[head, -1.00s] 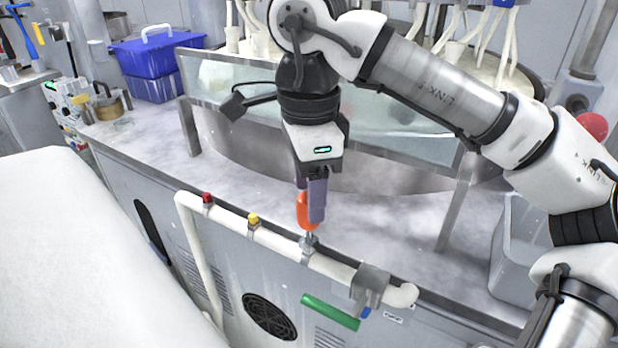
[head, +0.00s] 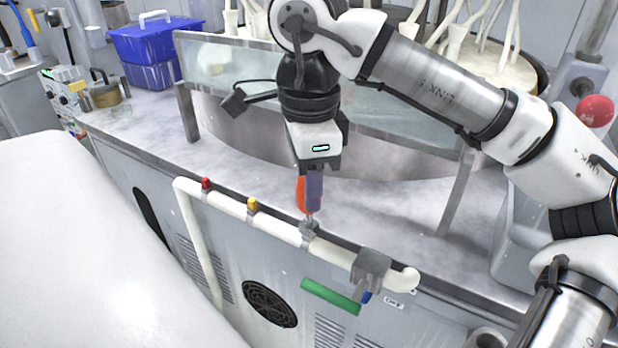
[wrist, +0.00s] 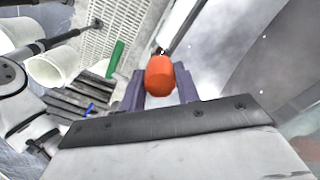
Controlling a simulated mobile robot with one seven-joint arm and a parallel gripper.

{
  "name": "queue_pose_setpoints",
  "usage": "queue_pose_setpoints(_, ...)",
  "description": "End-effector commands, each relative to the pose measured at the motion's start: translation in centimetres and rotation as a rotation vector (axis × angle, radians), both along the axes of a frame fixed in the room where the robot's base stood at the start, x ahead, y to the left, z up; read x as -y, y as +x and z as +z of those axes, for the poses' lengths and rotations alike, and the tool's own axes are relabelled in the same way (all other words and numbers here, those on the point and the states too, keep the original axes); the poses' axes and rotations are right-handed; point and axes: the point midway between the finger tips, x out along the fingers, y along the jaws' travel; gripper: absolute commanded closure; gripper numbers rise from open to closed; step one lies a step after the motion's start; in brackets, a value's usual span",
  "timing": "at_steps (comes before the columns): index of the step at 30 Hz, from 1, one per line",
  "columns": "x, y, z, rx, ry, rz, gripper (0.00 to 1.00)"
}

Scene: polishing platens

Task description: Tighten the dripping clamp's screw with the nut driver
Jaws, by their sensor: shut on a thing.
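My gripper (head: 309,207) is shut on the nut driver (head: 301,196), holding its orange handle between purple fingers, shaft pointing down. In the wrist view the handle's rounded orange end (wrist: 160,76) shows between the fingers. The shaft reaches down to the grey clamp (head: 309,229) on the white pipe (head: 275,228). The driver's tip seems to be at the top of this clamp; I cannot tell whether it sits on the screw, which is too small to make out. Red (head: 206,184) and yellow (head: 252,204) pieces stand on the pipe to the left. No drip can be made out.
A grey bracket (head: 371,268) holds the pipe's right end, with a green bar (head: 330,297) below it. A clear panel (head: 225,75) stands behind my gripper. A blue box (head: 150,70) is at the back left, a translucent bin (head: 515,245) at the right.

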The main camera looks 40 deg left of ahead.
Motion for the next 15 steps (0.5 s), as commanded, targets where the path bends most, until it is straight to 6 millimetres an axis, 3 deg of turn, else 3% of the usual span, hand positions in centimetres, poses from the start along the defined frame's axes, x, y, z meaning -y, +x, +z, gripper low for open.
queue_pose_setpoints(15,0.02,0.01,-0.15,0.003,-0.001,-0.394,0.94)
